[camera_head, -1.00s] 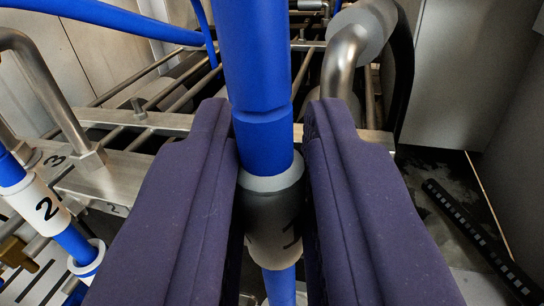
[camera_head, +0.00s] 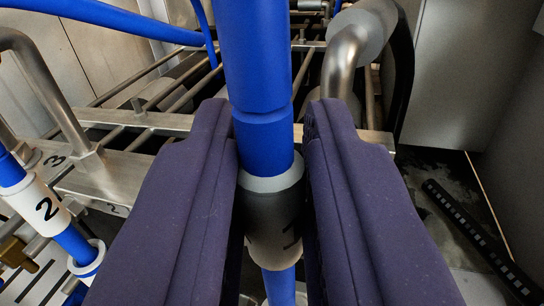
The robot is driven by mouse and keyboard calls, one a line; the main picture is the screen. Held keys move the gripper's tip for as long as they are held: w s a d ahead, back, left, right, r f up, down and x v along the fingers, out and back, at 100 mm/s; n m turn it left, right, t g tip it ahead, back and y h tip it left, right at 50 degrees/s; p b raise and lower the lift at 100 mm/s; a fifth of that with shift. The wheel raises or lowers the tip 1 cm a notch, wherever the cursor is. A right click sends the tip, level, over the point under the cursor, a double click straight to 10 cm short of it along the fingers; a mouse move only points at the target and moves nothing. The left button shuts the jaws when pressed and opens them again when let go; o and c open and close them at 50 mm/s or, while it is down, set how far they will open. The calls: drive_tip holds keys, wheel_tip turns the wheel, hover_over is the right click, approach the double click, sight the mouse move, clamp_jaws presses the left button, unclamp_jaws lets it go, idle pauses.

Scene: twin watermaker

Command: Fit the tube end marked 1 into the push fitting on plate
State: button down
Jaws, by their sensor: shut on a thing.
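My gripper (camera_head: 270,215) has two dark purple padded fingers, and they are shut on the tube end marked 1. That tube (camera_head: 256,60) is thick and blue and runs down from the top of the view between the fingers. Its grey-white collar (camera_head: 272,215) carries a partly shaded 1 and sits between the fingers. Below the collar a short blue tip (camera_head: 280,287) points down. A metal plate (camera_head: 118,172) with markings 3 and 2 shows at the left, partly behind the left finger.
Another blue tube with a white collar marked 2 (camera_head: 46,208) stands at the left, near a white ring fitting (camera_head: 88,258) and a brass part (camera_head: 20,255). Bent metal pipes rise at left (camera_head: 45,85) and behind the right finger (camera_head: 345,60). A black ribbed strip (camera_head: 480,240) lies at right.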

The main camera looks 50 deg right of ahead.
sight(280, 275)
drive_tip(key=shift+f+b, duration=0.7)
drive_tip(key=shift+f, duration=1)
drive_tip(key=c, duration=0.9)
unclamp_jaws()
drive_tip(key=shift+c, duration=0.2)
drive_tip(key=v, duration=0.7)
drive_tip(key=shift+s+a, duration=0.25)
drive_tip(key=shift+a, duration=0.05)
